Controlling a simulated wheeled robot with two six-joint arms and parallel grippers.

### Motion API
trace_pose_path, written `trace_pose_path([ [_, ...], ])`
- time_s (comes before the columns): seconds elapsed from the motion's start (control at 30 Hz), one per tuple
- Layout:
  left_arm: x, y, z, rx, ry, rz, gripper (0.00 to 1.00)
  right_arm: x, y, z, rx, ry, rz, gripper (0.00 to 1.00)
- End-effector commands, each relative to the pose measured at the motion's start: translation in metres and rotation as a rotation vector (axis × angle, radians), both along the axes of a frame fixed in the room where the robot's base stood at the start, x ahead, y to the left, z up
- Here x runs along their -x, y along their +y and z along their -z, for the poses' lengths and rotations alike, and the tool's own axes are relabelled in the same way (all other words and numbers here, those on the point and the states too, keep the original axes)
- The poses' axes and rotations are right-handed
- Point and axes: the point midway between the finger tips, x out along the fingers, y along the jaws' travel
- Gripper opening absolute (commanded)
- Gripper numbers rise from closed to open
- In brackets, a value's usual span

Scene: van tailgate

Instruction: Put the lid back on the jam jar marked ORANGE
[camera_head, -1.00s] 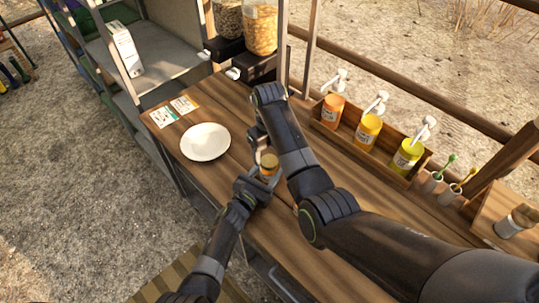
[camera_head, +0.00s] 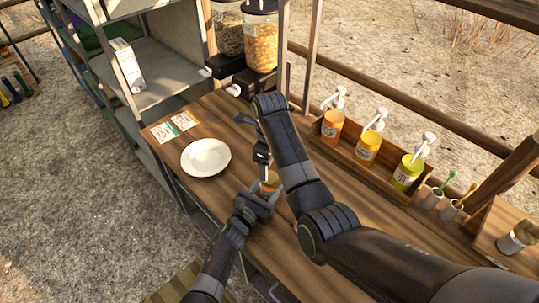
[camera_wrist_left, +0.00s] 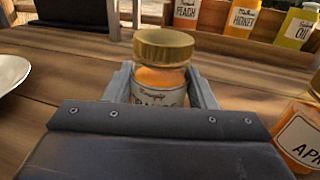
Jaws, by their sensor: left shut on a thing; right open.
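My left gripper (camera_head: 262,197) is shut around the body of a small glass jar of orange jam (camera_wrist_left: 160,84), which stands upright. The jar's label is mostly hidden behind the gripper in the left wrist view, so its name cannot be read. A gold lid (camera_wrist_left: 164,46) sits on top of the jar and looks about level; whether it is screwed tight I cannot tell. In the head view the jar (camera_head: 268,186) is small and partly covered. My right gripper (camera_head: 264,168) is open, pointing down just above the jar, clear of the lid as far as I can see.
A white plate (camera_head: 206,157) lies to the left on the wooden counter (camera_head: 225,112). Pump bottles (camera_head: 367,147) stand in a rack at the back. Two dispensers (camera_head: 261,42) stand behind.

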Motion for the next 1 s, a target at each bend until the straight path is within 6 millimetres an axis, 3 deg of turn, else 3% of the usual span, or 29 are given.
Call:
trace_pose_path([
  [1.0,0.0,0.0,0.001,-0.001,0.001,0.0,0.0,0.0,0.0,-0.011,0.001,-0.001,-1.637,0.64],
])
